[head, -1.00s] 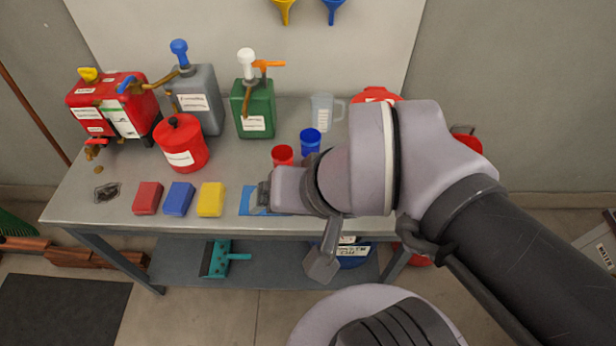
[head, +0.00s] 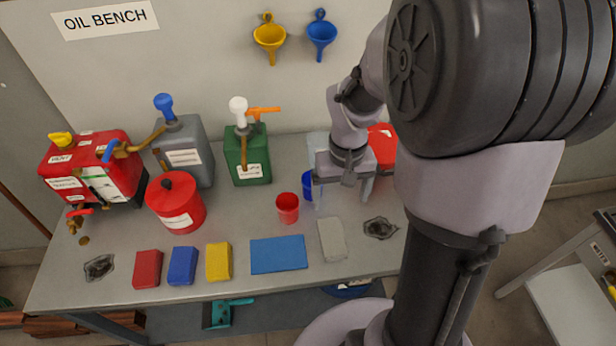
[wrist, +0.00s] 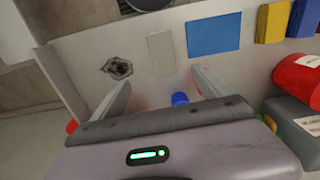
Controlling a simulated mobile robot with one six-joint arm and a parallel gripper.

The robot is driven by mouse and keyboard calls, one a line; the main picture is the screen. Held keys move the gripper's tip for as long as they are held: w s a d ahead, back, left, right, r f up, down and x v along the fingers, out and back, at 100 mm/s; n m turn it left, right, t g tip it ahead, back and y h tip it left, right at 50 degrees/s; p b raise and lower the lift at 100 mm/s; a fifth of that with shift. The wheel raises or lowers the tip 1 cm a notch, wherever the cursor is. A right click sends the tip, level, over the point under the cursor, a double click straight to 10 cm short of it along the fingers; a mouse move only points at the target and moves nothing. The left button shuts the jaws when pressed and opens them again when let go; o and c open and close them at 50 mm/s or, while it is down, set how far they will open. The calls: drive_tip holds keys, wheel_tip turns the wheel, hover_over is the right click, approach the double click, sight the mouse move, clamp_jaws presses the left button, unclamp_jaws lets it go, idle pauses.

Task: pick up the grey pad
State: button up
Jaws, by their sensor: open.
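The grey pad (head: 332,239) is a flat pale rectangle on the bench top, between a blue mat (head: 279,254) and a dark oil stain (head: 380,228). In the wrist view the grey pad (wrist: 161,52) lies beyond the fingertips, roughly centred between them, with nothing on it. My gripper (head: 343,197) is open and empty, with its fingers pointing down, behind the pad in the head view. The wrist view also shows my gripper (wrist: 162,79) with both fingers apart. It is not touching the pad.
A blue cup (head: 308,186) is close to my gripper's left finger, and a red cup (head: 287,208) stands further left. A red container (head: 382,146) is behind on the right. Red, blue and yellow blocks line the front left. The bench front by the pad is clear.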

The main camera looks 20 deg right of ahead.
drive_tip(key=b, duration=0.6)
hover_over(332, 236)
drive_tip(key=f, duration=1.2)
drive_tip(key=shift+s+d, duration=0.2)
drive_tip(key=f+b, duration=0.1)
drive_tip(key=f, duration=0.2)
drive_tip(key=f+b, duration=0.1)
drive_tip(key=f, duration=0.1)
drive_tip(key=shift+w+a+f+b, duration=0.15)
drive_tip(key=shift+a+f+b, duration=0.1)
drive_tip(key=shift+f+b, duration=0.1)
drive_tip(key=shift+r, duration=0.25)
drive_tip(key=shift+c, duration=0.5)
drive_tip(key=c, duration=1.3)
drive_tip(key=shift+r+p, duration=0.5)
drive_tip(key=r, duration=0.1)
drive_tip(key=r+p, duration=0.2)
drive_tip(key=shift+s+d, duration=0.25)
drive_tip(key=shift+d, duration=0.1)
drive_tip(key=s+d+p, duration=0.1)
drive_tip(key=s+d, duration=0.2)
drive_tip(key=d, duration=0.1)
drive_tip(key=s+d+p, duration=0.1)
drive_tip(key=s+d, duration=0.2)
drive_tip(key=d, duration=0.1)
drive_tip(key=s+d+r+p, duration=0.1)
drive_tip(key=s+d, duration=0.2)
drive_tip(key=d, duration=0.1)
drive_tip(key=shift+d, duration=0.1)
